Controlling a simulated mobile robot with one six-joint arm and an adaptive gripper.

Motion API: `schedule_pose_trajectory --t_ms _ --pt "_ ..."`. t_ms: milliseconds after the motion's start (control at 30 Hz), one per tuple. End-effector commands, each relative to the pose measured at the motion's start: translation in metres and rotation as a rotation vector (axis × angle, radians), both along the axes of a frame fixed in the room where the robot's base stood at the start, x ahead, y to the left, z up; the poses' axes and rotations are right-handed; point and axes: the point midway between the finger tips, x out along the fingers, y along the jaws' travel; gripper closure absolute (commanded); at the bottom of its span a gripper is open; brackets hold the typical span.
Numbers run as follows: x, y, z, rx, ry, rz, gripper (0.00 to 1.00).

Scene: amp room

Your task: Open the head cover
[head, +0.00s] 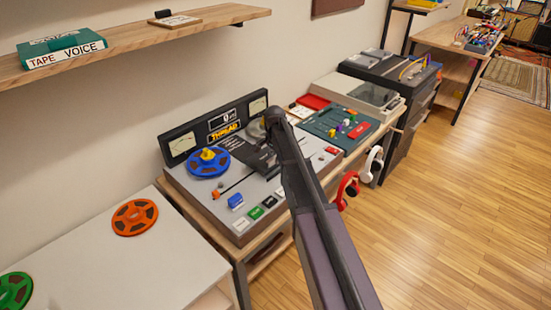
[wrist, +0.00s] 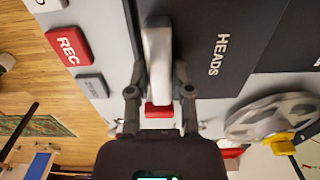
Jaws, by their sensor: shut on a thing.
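The tape deck (head: 232,212) stands on the bench with its meter panel at the back. Its dark head cover (head: 262,158) is partly hidden behind my arm in the head view. In the wrist view the dark cover (wrist: 228,62) reads HEADS, and a pale grey bar handle (wrist: 157,55) runs along its left edge. My gripper (wrist: 158,85) has one finger on each side of this handle and is shut on it. In the head view my arm hides the fingertips. How far the cover is raised I cannot tell.
A blue reel (head: 207,165) sits on the deck's left; a silver reel (wrist: 268,118) sits close to the cover. Deck buttons include a red REC button (wrist: 68,45). Red headphones (head: 347,190) hang at the bench front. The green-grey mixer (head: 335,130) is to the right.

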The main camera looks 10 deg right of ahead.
Motion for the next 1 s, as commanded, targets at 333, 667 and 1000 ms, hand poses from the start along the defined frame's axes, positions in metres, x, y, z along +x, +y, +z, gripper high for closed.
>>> schedule_pose_trajectory --t_ms 333,667,1000 --pt "0.061 0.041 0.0 0.001 0.0 0.003 1.0" --pt "0.091 0.066 0.0 0.001 -0.001 0.001 1.0" --pt "0.09 0.066 0.0 0.001 -0.001 0.0 0.45"
